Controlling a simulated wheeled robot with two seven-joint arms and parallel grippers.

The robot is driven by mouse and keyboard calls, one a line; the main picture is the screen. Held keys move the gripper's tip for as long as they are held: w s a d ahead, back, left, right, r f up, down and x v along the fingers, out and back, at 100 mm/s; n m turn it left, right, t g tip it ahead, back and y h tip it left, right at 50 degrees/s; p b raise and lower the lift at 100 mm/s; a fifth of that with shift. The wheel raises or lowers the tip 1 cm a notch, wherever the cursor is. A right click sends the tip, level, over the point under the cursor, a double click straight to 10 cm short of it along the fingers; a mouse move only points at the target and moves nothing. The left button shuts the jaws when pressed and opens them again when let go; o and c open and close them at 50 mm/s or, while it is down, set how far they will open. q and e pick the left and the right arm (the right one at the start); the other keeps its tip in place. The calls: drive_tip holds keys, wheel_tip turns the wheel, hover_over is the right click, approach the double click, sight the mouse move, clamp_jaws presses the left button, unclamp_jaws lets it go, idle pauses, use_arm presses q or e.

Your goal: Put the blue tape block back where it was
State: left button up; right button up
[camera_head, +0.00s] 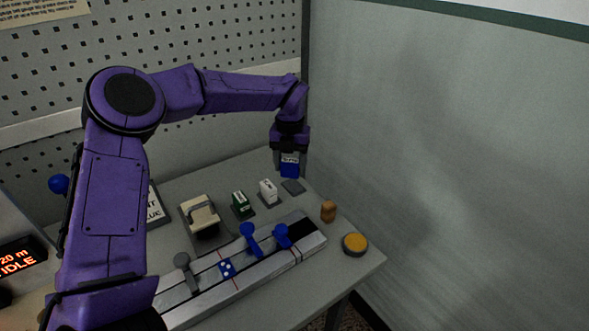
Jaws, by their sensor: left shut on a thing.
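The blue tape block (290,169) hangs in my left gripper (289,155), which is shut on it and points down. The block has a pale label near its top. It is above a small dark pad (293,187) at the right end of a row on the table, and appears apart from it. A white block (268,190) and a green block (240,204) stand to the left on similar pads. My right gripper is not in view.
A metal rail (205,282) with blue and grey levers runs along the front. A beige device (200,215) stands left of the blocks. A brown cylinder (328,211) and a yellow button (355,243) are at the right. A grey wall (440,150) closes off the right.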

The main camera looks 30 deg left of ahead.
use_arm(q)
drive_tip(key=w+f, duration=0.1)
drive_tip(key=f, duration=0.1)
drive_tip(key=w+a+f+p, duration=0.1)
drive_tip(key=w, duration=0.1)
drive_tip(key=shift+f, duration=0.4)
wheel_tip(320, 180, down, 3)
drive_tip(key=shift+r, duration=0.2)
drive_tip(key=shift+w+f, duration=0.15)
drive_tip(key=shift+f, duration=0.3)
drive_tip(key=shift+f, duration=0.15)
drive_tip(key=o, duration=1.1)
